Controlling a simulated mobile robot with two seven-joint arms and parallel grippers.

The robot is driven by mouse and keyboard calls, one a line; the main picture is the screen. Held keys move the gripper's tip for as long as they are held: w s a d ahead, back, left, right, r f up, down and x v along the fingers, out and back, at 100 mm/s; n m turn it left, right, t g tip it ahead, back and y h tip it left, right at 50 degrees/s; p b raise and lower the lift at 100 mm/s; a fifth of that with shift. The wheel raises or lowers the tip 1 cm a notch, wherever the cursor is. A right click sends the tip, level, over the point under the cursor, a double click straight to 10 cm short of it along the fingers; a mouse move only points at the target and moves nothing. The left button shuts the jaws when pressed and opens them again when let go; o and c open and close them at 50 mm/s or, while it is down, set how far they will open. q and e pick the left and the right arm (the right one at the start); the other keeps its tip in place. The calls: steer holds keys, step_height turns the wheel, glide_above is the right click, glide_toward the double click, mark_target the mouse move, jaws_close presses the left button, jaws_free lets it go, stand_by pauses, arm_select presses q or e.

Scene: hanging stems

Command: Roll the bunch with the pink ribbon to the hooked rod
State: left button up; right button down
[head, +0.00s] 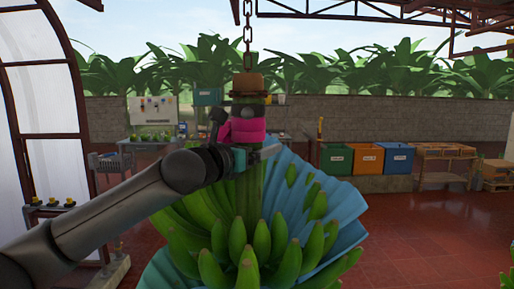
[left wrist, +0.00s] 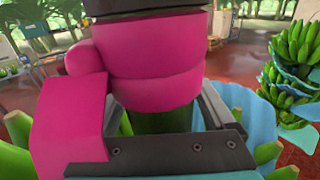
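The bunch of green bananas (head: 245,240) hangs from a chain in the middle of the head view, with a blue sheet (head: 345,205) spread behind it. A pink ribbon (head: 247,130) wraps its stem (head: 247,190) below a brown cap; the ribbon (left wrist: 150,60) fills much of the left wrist view. My left gripper (head: 255,157) is at the stem just under the ribbon. In the left wrist view its fingers (left wrist: 160,115) lie on either side of the stem; whether they press on it is unclear. My right gripper is out of view. I cannot make out a hooked rod.
Another green bunch (left wrist: 292,55) with blue sheeting hangs at the right of the left wrist view. Green (head: 336,159), orange (head: 366,159) and blue (head: 397,158) bins stand far back right, beside a wooden table (head: 445,152). Red floor (head: 420,225) at right is clear.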

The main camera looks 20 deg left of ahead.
arm_select(q)
jaws_close()
stand_by(0.5)
